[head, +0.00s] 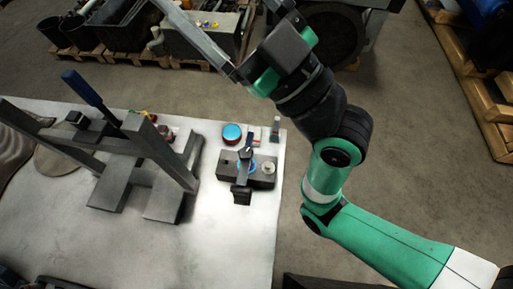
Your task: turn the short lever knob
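A dark control block (262,182) lies near the right edge of the white table. A short black lever knob (245,154) stands up at its middle, with blue showing around its base. A pale round button (268,168) is to its right, and a black part juts from the block's near side. My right gripper (225,25) is high at the top of the head view, well beyond and above the block. Its grey fingers are spread apart with nothing visible between them, and the tips are partly cut off by the frame. My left gripper is not in view.
A grey press frame (160,150) with a blue-handled lever (92,97) stands left of the block. A red and blue round tin (232,133) and a small upright grey item (275,129) are behind it. The white table (235,240) is clear in front.

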